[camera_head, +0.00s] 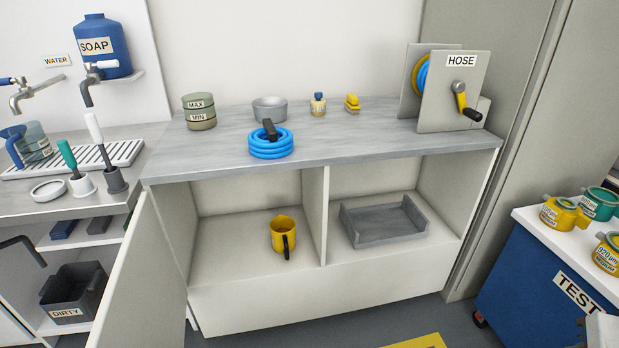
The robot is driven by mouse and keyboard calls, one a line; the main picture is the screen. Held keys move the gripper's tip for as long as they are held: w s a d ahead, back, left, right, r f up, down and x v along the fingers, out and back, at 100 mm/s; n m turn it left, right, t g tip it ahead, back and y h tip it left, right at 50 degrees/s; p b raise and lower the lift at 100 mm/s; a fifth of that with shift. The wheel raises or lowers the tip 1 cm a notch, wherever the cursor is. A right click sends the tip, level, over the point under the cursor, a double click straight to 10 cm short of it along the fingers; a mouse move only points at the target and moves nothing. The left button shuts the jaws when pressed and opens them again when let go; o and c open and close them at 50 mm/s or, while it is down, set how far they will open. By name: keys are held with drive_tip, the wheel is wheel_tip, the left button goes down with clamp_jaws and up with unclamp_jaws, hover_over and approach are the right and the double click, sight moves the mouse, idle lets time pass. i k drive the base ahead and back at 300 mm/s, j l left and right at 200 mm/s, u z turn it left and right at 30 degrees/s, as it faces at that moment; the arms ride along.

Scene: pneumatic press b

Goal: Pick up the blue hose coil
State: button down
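The blue hose coil (271,149) lies flat on the grey countertop (350,143), near its front edge and left of the middle. It is a stack of several bright blue loops. A black strap or clip (270,129) stands up at its top. The coil sits apart from the things around it. More blue hose (422,76) shows on the reel at the right end of the counter, partly hidden by the reel's side plates.
Behind the coil stand a grey pot (269,109), MAX/MIN containers (199,112), a small bottle (318,104) and a yellow item (352,103). The HOSE reel stand (447,95) is at right. An open cabinet door (140,275) juts forward at lower left. The counter's middle is clear.

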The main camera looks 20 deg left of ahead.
sight(270, 141)
drive_tip(key=u, duration=0.8)
drive_tip(key=j+u, duration=0.3)
drive_tip(key=i+j+u, duration=0.25)
drive_tip(key=j, duration=0.15)
drive_tip(key=j+u, duration=0.3)
drive_tip(key=i+j, duration=0.05)
